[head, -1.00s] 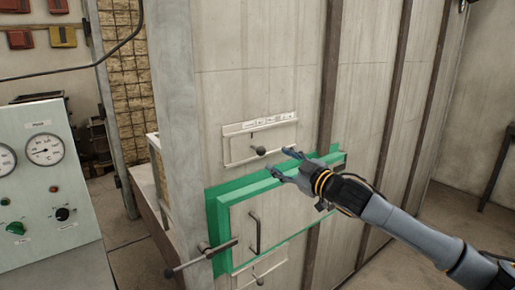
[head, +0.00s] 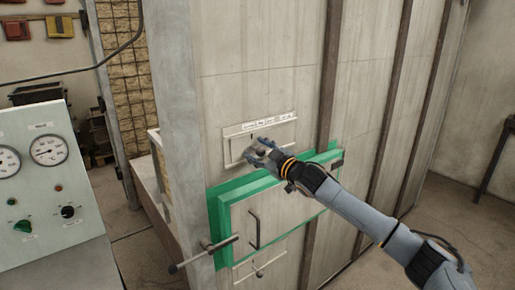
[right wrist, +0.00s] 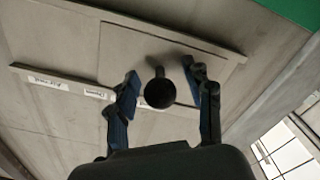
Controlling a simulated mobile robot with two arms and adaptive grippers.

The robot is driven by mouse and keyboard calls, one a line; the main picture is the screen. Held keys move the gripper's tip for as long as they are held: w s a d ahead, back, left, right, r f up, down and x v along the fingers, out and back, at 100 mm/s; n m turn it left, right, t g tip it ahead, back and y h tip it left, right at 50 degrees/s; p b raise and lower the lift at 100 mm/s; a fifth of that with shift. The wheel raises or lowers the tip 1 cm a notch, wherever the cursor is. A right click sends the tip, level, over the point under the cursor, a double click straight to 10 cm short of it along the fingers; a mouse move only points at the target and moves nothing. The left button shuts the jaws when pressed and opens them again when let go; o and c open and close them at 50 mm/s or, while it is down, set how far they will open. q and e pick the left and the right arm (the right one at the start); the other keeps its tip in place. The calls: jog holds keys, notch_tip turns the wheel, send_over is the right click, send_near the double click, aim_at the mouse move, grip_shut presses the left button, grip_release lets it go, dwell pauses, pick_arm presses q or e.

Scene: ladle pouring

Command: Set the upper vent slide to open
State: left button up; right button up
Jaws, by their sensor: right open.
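The upper vent slide (head: 237,149) is a pale plate in rails on the wall, above the green-framed door. A labelled strip (head: 270,122) runs along its top. In the right wrist view the slide plate (right wrist: 135,55) carries a round black knob (right wrist: 160,93) on a short stem. My right gripper (head: 259,151) is at the slide, largely covering the knob in the head view. In the right wrist view its open fingers (right wrist: 163,80) stand on either side of the knob, with gaps visible on both sides. My left gripper is out of view.
The green-framed door (head: 222,217) with a handle is just below, and its latch bar (head: 205,254) sticks out at lower left. A lower vent slide (head: 262,264) is under the door. A gauge panel (head: 40,185) stands at the left.

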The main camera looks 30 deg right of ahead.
grip_shut()
dwell(0.3)
